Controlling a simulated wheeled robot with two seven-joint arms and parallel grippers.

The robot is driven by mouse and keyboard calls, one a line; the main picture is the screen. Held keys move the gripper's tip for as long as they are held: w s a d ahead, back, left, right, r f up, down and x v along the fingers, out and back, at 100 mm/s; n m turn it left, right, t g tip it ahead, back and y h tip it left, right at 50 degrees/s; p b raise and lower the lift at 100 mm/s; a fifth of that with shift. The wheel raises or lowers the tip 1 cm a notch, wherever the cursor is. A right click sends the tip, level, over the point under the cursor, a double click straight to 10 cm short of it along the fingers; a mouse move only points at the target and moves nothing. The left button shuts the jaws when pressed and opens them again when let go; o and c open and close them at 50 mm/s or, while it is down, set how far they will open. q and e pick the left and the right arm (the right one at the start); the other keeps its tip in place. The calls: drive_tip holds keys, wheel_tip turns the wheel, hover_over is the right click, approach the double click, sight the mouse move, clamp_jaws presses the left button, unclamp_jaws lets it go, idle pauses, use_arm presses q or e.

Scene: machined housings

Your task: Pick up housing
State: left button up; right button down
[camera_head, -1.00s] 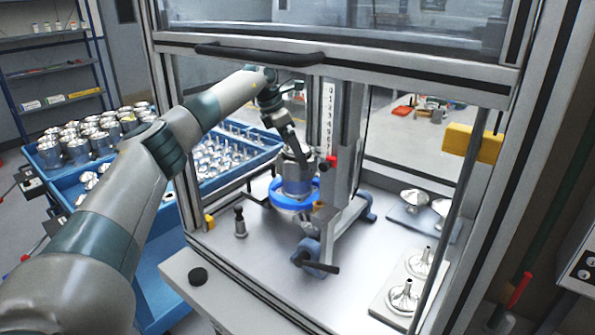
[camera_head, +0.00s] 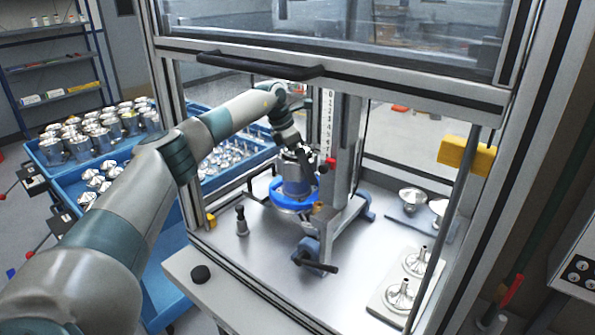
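A silver metal housing (camera_head: 297,182) sits upright in a blue ring (camera_head: 292,197) on the fixture inside the machine enclosure. My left arm comes in from the left through the enclosure opening. My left gripper (camera_head: 298,150) is at the top of this housing, but its fingertips are small and partly hidden, so I cannot tell whether they are shut on it. More silver housings (camera_head: 82,148) stand in a blue tray at the left. My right gripper does not show.
The fixture's column with a scale (camera_head: 327,122) rises right behind the housing. A black-handled lever (camera_head: 314,262) is in front. Silver funnel-shaped parts (camera_head: 398,295) lie on plates at the right. The enclosure's frame and handle bar (camera_head: 260,66) surround the opening. A small dark post (camera_head: 241,222) stands left.

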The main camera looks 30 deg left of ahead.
use_arm(q)
drive_tip(key=c, duration=1.9)
drive_tip(key=shift+w+r, duration=0.1)
drive_tip(key=shift+r, duration=0.15)
